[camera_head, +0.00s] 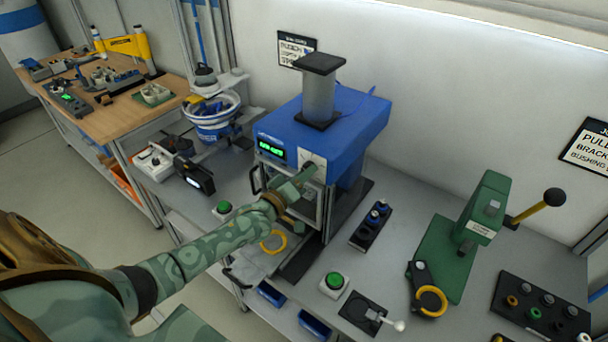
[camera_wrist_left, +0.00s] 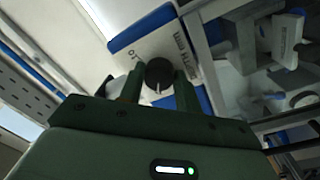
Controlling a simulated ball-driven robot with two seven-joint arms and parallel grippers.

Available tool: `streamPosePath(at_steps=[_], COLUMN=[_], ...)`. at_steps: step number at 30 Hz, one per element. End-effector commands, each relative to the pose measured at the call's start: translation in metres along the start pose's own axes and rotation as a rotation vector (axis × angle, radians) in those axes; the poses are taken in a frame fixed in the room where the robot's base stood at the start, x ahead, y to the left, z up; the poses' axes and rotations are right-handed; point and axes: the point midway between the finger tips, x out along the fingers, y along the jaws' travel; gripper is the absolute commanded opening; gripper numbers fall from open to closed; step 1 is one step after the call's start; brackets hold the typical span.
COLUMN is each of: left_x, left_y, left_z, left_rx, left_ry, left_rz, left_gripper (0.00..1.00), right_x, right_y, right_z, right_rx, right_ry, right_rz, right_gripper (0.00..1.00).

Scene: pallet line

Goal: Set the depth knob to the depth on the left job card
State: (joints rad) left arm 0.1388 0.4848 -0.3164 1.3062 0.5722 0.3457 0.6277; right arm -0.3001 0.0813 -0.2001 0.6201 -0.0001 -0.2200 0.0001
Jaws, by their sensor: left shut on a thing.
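The blue press (camera_head: 345,135) stands on the bench with a green lit display (camera_head: 271,150) on its front. My left gripper (camera_head: 308,172) is at the pale panel on its front right, hiding most of the depth knob there. In the left wrist view the round black depth knob (camera_wrist_left: 160,71) sits between the two fingers of my left gripper (camera_wrist_left: 160,88), which is shut on it. The knob has a light pointer mark toward the gripper. The left job card (camera_head: 297,49) hangs on the wall behind the press; its text is partly hidden and too small to read fully. My right gripper is out of view.
A green lever press (camera_head: 470,235) stands to the right. Green buttons (camera_head: 334,281), a black tray of blue-topped parts (camera_head: 371,225) and a joystick box (camera_head: 370,314) lie on the bench. A second card (camera_head: 588,147) hangs at right. A blue-banded bowl (camera_head: 212,118) stands at left.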

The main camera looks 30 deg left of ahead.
Motion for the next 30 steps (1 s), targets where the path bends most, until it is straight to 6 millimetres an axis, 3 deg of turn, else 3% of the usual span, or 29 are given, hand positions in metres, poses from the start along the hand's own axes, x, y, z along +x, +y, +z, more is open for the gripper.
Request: streamPosePath(at_steps=[4, 5, 7, 16, 20, 30], left_x=[0.000, 0.000, 0.000, -0.001, -0.014, -0.101], left_y=[0.000, 0.000, 0.000, 0.000, -0.001, -0.002], left_z=[-0.001, -0.001, -0.001, 0.000, 0.001, 0.002], left_rx=[0.001, 0.001, 0.001, 0.001, 0.001, 0.000], left_ry=[0.002, 0.002, 0.002, 0.000, -0.002, -0.004], left_rz=[0.001, 0.001, 0.001, 0.000, -0.001, -0.003], left_gripper=[0.11, 0.36, 0.55, 0.55, 0.55, 0.55], right_x=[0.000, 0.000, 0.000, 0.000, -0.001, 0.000], right_y=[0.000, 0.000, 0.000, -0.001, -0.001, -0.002], right_z=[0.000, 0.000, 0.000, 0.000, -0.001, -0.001], right_rx=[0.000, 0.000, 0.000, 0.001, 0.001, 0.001], right_ry=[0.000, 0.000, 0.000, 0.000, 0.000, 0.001], right_rz=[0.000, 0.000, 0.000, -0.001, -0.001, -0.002], right_gripper=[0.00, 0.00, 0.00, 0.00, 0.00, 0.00])
